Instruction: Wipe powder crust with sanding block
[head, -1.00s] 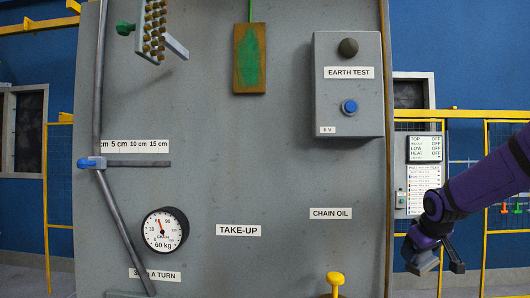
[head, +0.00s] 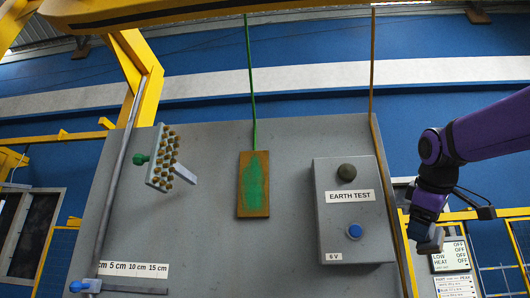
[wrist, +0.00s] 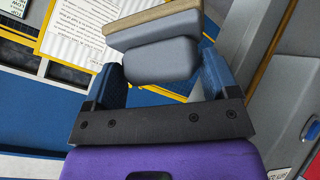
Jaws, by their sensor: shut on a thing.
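The sanding block (wrist: 161,60) is grey with a tan layer along its far edge. In the wrist view it sits between the two blue fingers of my gripper (wrist: 163,76), which is shut on it. In the head view my gripper (head: 430,232) is at the right, beyond the panel's right edge, with a grey bit of the block (head: 434,243) showing below it. A green crust-like patch (head: 254,178) covers the middle of a brown plate (head: 254,212) on the grey panel. My gripper is well to the right of that plate, apart from it.
A grey EARTH TEST box (head: 348,228) juts out between the plate and my gripper. A bracket of brown knobs (head: 163,165) sticks out left of the plate. A green cable (head: 250,80) runs above the plate. A yellow beam (head: 180,12) crosses the top.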

